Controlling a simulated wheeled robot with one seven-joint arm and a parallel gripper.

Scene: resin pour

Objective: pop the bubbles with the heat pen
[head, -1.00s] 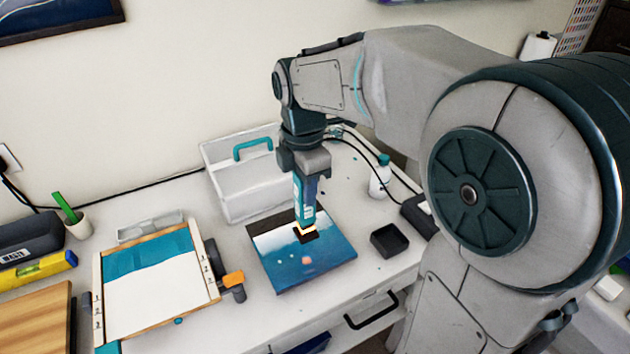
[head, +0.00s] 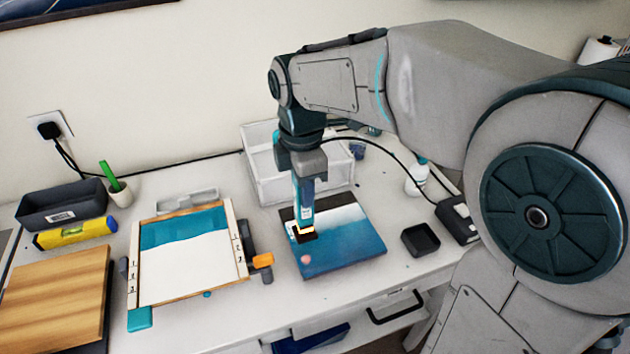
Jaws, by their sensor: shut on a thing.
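My gripper (head: 302,172) points straight down and is shut on the heat pen (head: 303,206), a teal tool with a dark tip and an orange glow at its lower end. The tip is over the left part of a blue, white and dark resin panel (head: 350,246). I cannot tell whether the tip touches the surface. One pinkish round spot, likely a bubble (head: 306,260), shows on the panel just below the pen tip. The pen hides the patch of panel behind it.
A framed teal and white board (head: 188,268) lies left of the panel. A small black tray (head: 420,240) and a power box (head: 457,219) stand to the right. A white caddy (head: 262,170) and a white bottle (head: 416,178) are behind. A cable loops from the gripper.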

